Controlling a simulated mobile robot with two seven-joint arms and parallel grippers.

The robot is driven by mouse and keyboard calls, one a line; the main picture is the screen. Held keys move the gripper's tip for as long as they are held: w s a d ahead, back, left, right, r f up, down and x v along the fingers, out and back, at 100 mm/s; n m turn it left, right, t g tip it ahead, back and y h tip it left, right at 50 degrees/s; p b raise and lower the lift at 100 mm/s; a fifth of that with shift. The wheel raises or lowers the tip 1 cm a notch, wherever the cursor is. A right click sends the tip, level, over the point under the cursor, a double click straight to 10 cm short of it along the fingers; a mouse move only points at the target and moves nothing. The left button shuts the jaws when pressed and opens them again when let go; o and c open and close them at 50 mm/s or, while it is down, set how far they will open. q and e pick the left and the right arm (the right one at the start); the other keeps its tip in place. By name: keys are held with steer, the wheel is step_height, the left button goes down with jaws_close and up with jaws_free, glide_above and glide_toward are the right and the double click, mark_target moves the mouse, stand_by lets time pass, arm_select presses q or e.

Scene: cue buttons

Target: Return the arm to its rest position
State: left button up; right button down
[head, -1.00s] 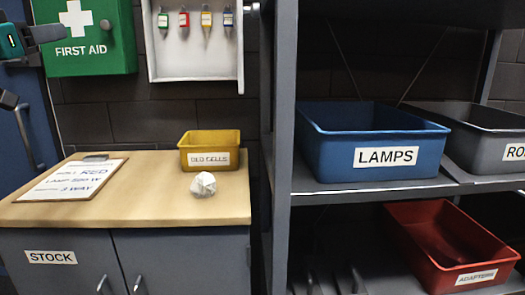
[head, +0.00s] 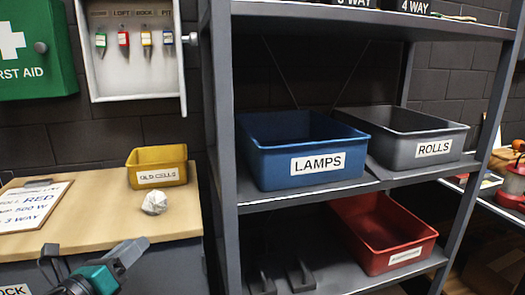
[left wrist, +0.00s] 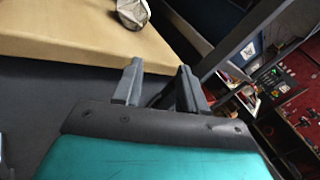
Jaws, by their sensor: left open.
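My left gripper (head: 92,262) shows at the bottom left of the head view, below the front edge of the wooden counter. Its jaws are open and nothing is between them. In the left wrist view the two dark fingers (left wrist: 158,90) stand apart, with the counter edge beyond them. My right gripper is in neither view.
The wooden counter (head: 110,220) holds a crumpled white ball (head: 154,202), a yellow OLD CELLS bin (head: 157,177) and a clipboard (head: 30,207). A grey shelf rack (head: 222,120) holds a blue LAMPS bin (head: 300,165), a grey ROLLS bin (head: 425,148) and a red bin (head: 395,256).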

arm_select(q)
steer(key=s+d+f+n+g+y+p, duration=0.1)
steer(key=s+d+f+n+g, duration=0.2)
steer(key=s+f+n, duration=0.7)
steer(key=s+d+f+n+g+y+p, duration=0.2)
steer(key=s+d+f+n, duration=0.5)
steer(key=n, duration=1.5)
steer(key=s+f+g, duration=0.1)
steer(key=s+f, duration=0.2)
steer(key=s, duration=0.1)
steer(key=shift+d+f+g+y, duration=0.2)
steer(key=shift+d+g+y, duration=0.1)
steer(key=shift+d, duration=0.05)
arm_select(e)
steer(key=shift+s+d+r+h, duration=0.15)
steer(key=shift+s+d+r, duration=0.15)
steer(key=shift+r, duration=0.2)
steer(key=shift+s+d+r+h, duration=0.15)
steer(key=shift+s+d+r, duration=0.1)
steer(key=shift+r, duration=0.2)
